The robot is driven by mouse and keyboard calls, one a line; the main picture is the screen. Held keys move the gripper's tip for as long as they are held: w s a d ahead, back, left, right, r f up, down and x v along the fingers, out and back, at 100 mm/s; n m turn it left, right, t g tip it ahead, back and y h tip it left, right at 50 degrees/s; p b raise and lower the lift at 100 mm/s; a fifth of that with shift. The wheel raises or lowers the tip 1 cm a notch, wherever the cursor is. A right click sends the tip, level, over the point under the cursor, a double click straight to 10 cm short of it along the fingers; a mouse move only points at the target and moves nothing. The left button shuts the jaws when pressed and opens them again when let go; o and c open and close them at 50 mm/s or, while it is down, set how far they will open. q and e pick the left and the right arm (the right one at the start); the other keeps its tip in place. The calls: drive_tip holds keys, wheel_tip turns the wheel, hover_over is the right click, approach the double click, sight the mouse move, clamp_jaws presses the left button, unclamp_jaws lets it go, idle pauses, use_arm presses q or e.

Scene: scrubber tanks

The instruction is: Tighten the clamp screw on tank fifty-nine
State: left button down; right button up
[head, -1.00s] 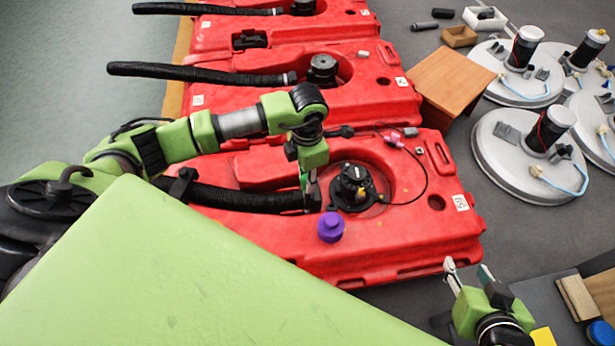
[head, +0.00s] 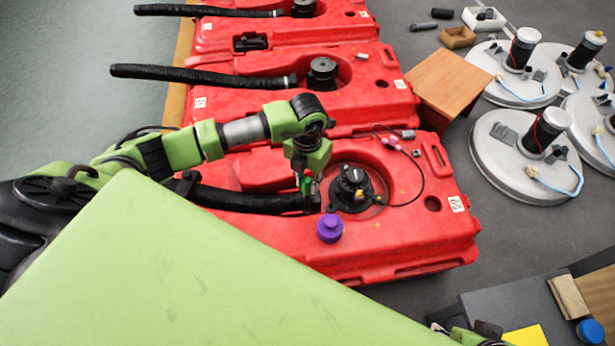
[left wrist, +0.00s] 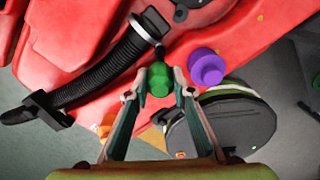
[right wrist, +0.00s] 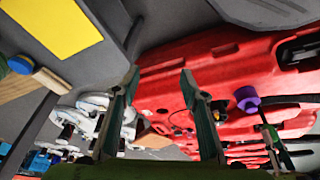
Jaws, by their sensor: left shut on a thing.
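The nearest red tank (head: 400,240) has a label (head: 457,203) that seems to read 59 upside down. Its black corrugated hose (head: 245,202) ends beside a round black fitting (head: 351,188). My left gripper (head: 307,186) is at this hose end, pointing down. In the left wrist view its fingers (left wrist: 160,88) are shut on a green knob (left wrist: 160,78), near the black hose end (left wrist: 152,22). Whether the knob is joined to the hose clamp I cannot tell. My right gripper (right wrist: 159,82) is open and empty, largely below the edge of the head view.
A purple cap (head: 330,228) sits on the tank close to my left gripper. A thin black cable loops over the tank. More red tanks (head: 300,95) with hoses lie behind. White discs (head: 525,165), a brown box (head: 449,85) and a grey bench (head: 520,310) are at the right.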

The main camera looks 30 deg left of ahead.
use_arm(q)
drive_tip(key=shift+r+n+p, duration=0.25)
drive_tip(key=shift+n+p, duration=0.1)
drive_tip(key=shift+n, duration=0.45)
drive_tip(key=shift+f+n, duration=0.2)
drive_tip(key=shift+n, duration=0.7)
drive_tip(key=n+p, duration=0.3)
drive_tip(key=n, duration=0.1)
drive_tip(key=shift+r+n, duration=0.1)
drive_tip(key=shift+n, duration=0.2)
drive_tip(key=n+p, duration=0.3)
drive_tip(key=n, duration=0.2)
drive_tip(key=c, duration=2.6)
unclamp_jaws()
clamp_jaws()
use_arm(e)
drive_tip(key=s+f, duration=0.1)
drive_tip(key=f, duration=1)
drive_tip(key=s+f+g, duration=0.1)
drive_tip(key=s+f, duration=0.1)
drive_tip(key=f, duration=0.9)
drive_tip(key=shift+s, duration=0.3)
